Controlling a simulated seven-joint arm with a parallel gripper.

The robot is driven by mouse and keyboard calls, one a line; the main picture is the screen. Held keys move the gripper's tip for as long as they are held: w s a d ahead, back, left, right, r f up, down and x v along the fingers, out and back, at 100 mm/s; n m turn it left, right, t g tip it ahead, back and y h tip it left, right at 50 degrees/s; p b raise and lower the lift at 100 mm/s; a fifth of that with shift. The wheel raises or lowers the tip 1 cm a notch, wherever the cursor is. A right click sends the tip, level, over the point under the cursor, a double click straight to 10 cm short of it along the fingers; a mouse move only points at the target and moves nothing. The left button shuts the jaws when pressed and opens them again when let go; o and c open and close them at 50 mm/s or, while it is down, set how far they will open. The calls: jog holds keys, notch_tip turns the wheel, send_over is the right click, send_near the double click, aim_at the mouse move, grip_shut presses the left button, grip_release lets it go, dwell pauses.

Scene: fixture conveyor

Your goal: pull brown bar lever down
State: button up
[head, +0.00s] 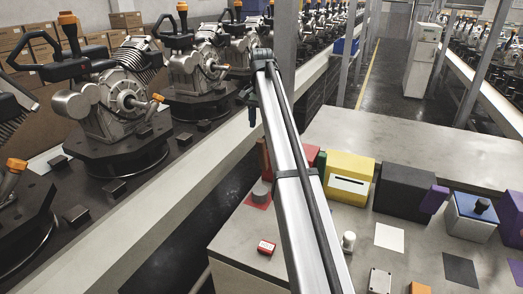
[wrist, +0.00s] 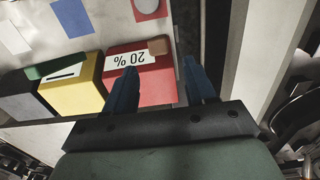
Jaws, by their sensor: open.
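The brown bar lever (head: 264,158) shows in the head view just left of my arm, at the red box (head: 311,153), which my arm mostly hides. In the wrist view the brown bar (wrist: 158,47) is a short block at the edge of the red box (wrist: 163,83), beside a white label reading "20 %". My gripper (wrist: 160,65) has two blue fingers spread apart with nothing between them. In the head view my gripper (head: 252,112) hangs beyond the box, fingers downward.
A yellow box (head: 349,167) with a green lever (head: 321,161) stands beside the red box. A black box (head: 402,190) with a purple lever (head: 433,199) is farther right. A grey cylinder (head: 261,190) stands on the near table. Engines on a conveyor (head: 190,150) run along the left.

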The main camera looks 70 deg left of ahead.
send_near(262, 160)
notch_tip(262, 160, down, 6)
jog(key=shift+a+r, duration=0.1)
jog(key=shift+r, duration=0.15)
jog(key=shift+c, duration=0.4)
grip_shut()
dwell(0.4)
